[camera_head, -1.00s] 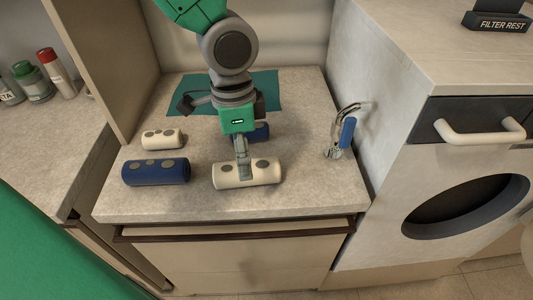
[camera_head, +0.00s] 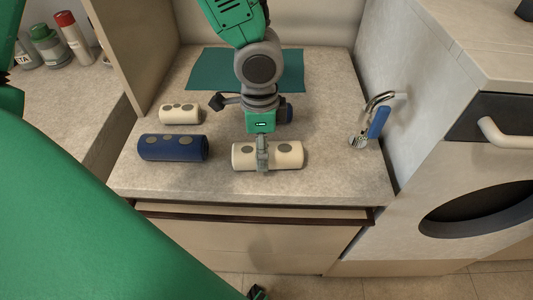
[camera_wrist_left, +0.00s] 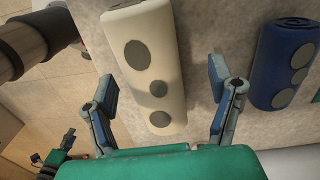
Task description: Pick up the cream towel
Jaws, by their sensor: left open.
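The larger cream towel (camera_head: 289,154) is a roll with grey round spots, lying crosswise near the counter's front edge. My left gripper (camera_head: 262,163) is over its middle, and one finger hides part of the roll. In the left wrist view the cream towel (camera_wrist_left: 143,45) runs between the two spread fingers of my left gripper (camera_wrist_left: 163,80). The gripper is open, and clear gaps show on both sides of the towel. A smaller cream roll (camera_head: 180,113) lies at the back left.
A navy roll (camera_head: 172,147) lies left of the larger cream towel. Another blue roll (camera_wrist_left: 288,60) lies behind it, mostly hidden by my arm in the head view. A teal mat (camera_head: 217,68) is at the back.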

